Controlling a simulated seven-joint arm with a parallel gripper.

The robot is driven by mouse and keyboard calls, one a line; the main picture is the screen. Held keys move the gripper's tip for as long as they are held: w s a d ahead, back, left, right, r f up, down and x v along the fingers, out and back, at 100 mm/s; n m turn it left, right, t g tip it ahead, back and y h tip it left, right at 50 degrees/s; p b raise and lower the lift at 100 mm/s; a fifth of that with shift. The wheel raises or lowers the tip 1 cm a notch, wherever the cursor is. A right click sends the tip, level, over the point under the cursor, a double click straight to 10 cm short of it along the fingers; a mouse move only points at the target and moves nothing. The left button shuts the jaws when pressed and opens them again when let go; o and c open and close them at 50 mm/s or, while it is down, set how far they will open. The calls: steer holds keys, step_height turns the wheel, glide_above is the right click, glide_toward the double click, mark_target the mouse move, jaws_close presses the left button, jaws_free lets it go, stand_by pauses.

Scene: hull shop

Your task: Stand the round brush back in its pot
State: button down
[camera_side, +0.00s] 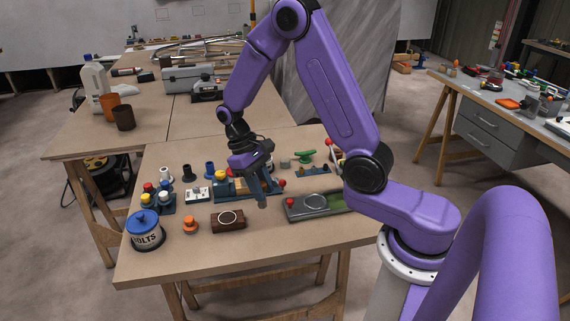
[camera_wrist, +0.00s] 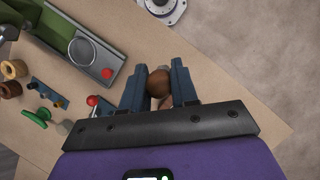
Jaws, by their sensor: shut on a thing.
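My gripper (camera_side: 260,192) is above the front half of the near table, between the dark block and the grey-green tray, its fingers pointing down. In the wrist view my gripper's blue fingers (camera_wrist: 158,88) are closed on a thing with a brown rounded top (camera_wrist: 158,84). I take it for the round brush. I cannot tell for sure which thing is the pot. A dark brown block (camera_side: 217,222) with a pale ring on top lies left of my gripper, apart from it.
The grey-green tray (camera_side: 330,208) with a red knob lies just right of my gripper. A BOLTS tin (camera_side: 146,235) and an orange knobbed piece (camera_side: 190,226) stand at front left. Several small fittings crowd behind. An orange cup (camera_side: 108,104) and a brown cup (camera_side: 124,118) stand farther back.

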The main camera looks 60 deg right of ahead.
steer(key=w+d+f+n+h, duration=0.2)
steer(key=w+d+f+n, duration=0.15)
steer(key=w+d, duration=0.85)
steer(key=w+d+f+n+t+h, duration=0.15)
steer(key=d+n, duration=0.45)
steer(key=d, duration=1.5)
steer(key=shift+d+f, duration=0.15)
steer(key=shift+f, duration=2.7)
steer(key=shift+f, duration=0.6)
steer(key=c, duration=1.1)
jaws_free()
steer(key=shift+c, duration=0.2)
steer(key=shift+r, duration=0.1)
